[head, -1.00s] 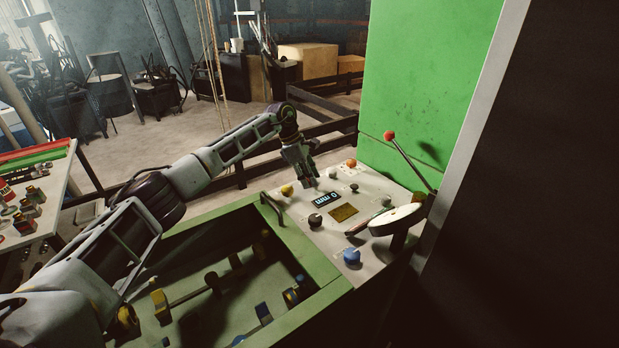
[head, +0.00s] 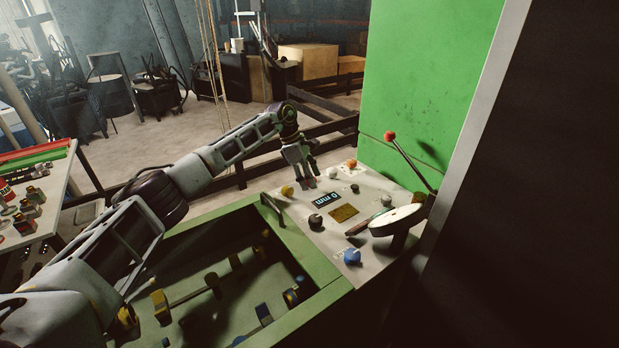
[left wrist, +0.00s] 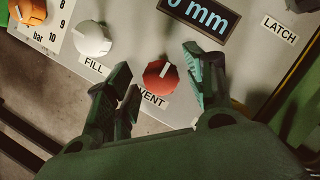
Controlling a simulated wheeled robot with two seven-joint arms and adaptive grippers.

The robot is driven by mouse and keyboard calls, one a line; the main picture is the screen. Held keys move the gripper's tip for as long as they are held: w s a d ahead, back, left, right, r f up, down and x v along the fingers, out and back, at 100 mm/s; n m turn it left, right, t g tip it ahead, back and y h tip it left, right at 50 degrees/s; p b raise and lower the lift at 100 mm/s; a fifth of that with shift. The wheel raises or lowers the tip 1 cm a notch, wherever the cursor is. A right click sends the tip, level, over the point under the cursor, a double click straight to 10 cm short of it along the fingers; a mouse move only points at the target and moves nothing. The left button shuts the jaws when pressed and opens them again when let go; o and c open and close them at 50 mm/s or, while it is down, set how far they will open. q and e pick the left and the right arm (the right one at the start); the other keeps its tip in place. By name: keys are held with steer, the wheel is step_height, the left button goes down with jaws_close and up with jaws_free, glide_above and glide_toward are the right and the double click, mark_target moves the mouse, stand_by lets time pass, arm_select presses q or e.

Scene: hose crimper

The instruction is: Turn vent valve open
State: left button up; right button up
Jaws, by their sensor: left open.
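The vent valve is a red knob (left wrist: 160,78) with a white pointer mark tilted toward the upper right, above the VENT label (left wrist: 150,98) in the left wrist view. My left gripper (left wrist: 161,71) is open, with its fingers on either side of the red knob. I cannot tell whether the fingers touch it. In the head view my left gripper (head: 308,182) points down at the far left part of the control panel (head: 375,190). The knob is mostly hidden by the fingers there. My right gripper is not in view.
Beside the red knob are a white FILL knob (left wrist: 92,38) and the display (head: 327,200) reading 0 mm. The panel also bears a black knob (head: 315,221), a blue knob (head: 351,257) and a pale wheel (head: 398,219). A red-tipped lever (head: 410,162) rises at the right.

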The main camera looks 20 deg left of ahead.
arm_select(q)
steer(key=v, duration=1.2)
stand_by(0.3)
stand_by(0.5)
